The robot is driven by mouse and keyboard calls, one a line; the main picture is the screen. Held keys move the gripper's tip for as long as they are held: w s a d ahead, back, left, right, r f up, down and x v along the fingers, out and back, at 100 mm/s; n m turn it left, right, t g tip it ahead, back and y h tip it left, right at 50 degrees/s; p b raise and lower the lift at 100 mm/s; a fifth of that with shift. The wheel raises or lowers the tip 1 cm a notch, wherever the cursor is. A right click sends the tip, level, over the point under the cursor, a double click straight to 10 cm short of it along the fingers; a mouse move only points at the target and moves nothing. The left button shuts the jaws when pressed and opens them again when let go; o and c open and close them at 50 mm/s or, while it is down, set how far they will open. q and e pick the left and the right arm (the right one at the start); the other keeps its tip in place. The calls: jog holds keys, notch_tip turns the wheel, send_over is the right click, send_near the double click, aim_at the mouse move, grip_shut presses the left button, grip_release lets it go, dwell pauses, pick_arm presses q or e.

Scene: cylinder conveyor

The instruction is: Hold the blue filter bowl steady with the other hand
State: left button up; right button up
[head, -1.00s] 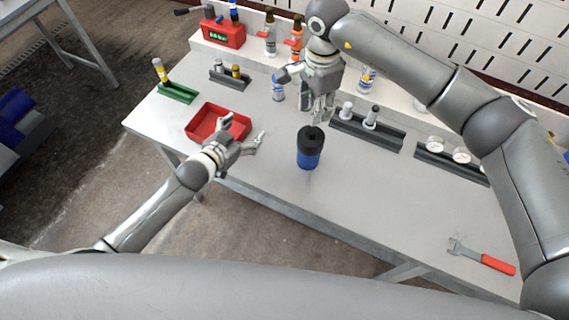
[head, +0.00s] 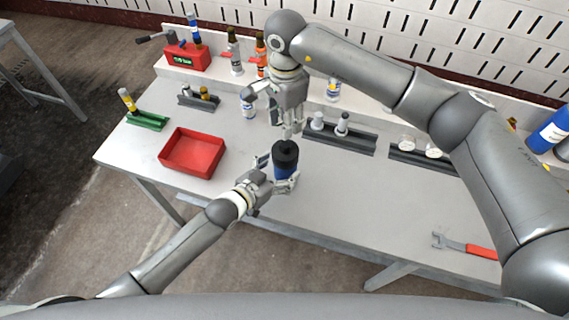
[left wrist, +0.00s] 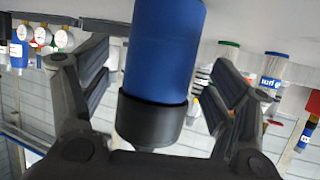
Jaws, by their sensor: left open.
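The blue filter bowl (head: 280,170) stands upright near the front edge of the table, with a black cap (head: 286,152) on top. My left gripper (head: 277,174) is open, with its fingers on either side of the bowl. In the left wrist view the blue bowl (left wrist: 165,50) and its black cap (left wrist: 150,120) sit between the spread fingers, with a gap on each side. My right gripper (head: 291,132) points down just behind and above the cap; whether its fingers are open or shut is unclear.
A red tray (head: 193,150) lies to the left on the table (head: 340,215). Dark racks (head: 345,138) with fittings and gauges stand behind to the right. A wrench with a red handle (head: 480,251) lies at the right. The table's front middle is clear.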

pick_arm(q)
jog(key=shift+x, duration=1.9)
jog(key=c, duration=1.2)
jog(key=o, duration=1.2)
